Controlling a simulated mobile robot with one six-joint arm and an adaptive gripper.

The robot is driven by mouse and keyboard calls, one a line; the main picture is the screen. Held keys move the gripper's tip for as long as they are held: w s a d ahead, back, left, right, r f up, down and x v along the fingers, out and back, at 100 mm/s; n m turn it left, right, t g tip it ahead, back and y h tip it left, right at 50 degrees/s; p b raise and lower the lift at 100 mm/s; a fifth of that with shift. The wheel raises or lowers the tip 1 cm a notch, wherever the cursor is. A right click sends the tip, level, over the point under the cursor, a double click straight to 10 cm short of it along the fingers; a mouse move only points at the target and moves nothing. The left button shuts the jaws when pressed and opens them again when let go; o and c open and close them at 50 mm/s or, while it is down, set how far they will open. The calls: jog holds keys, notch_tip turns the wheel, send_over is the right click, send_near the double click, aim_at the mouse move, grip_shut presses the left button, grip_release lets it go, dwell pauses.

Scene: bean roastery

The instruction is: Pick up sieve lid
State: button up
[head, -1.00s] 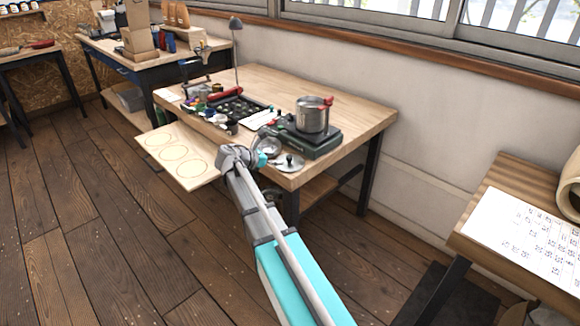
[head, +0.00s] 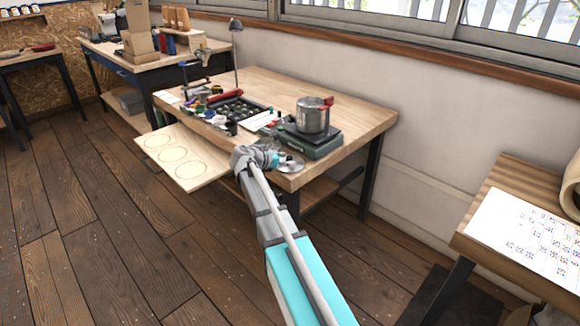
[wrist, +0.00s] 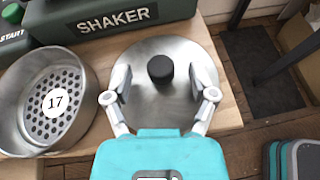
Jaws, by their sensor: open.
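The sieve lid (wrist: 165,104) is a round, flat metal disc with a black knob (wrist: 160,69). It lies on the wooden table near the front right corner, and its edge shows in the head view (head: 291,163). My gripper (wrist: 161,93) is open, with one finger on each side over the lid and the knob ahead between the fingertips. I cannot tell whether the fingers touch the lid. In the head view my wrist hides part of the lid and table.
A metal sieve (wrist: 52,100) marked 17 stands left of the lid. The green shaker (wrist: 115,14) is just behind, with a metal pot (head: 313,116) on it. The table edge (wrist: 232,112) drops off at the right. A board with three circles (head: 182,155) juts out at the front.

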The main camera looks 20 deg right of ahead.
jog(key=shift+w+d+f, duration=0.15)
jog(key=shift+d+f, duration=0.1)
jog(key=shift+d, duration=0.3)
grip_shut()
dwell(0.4)
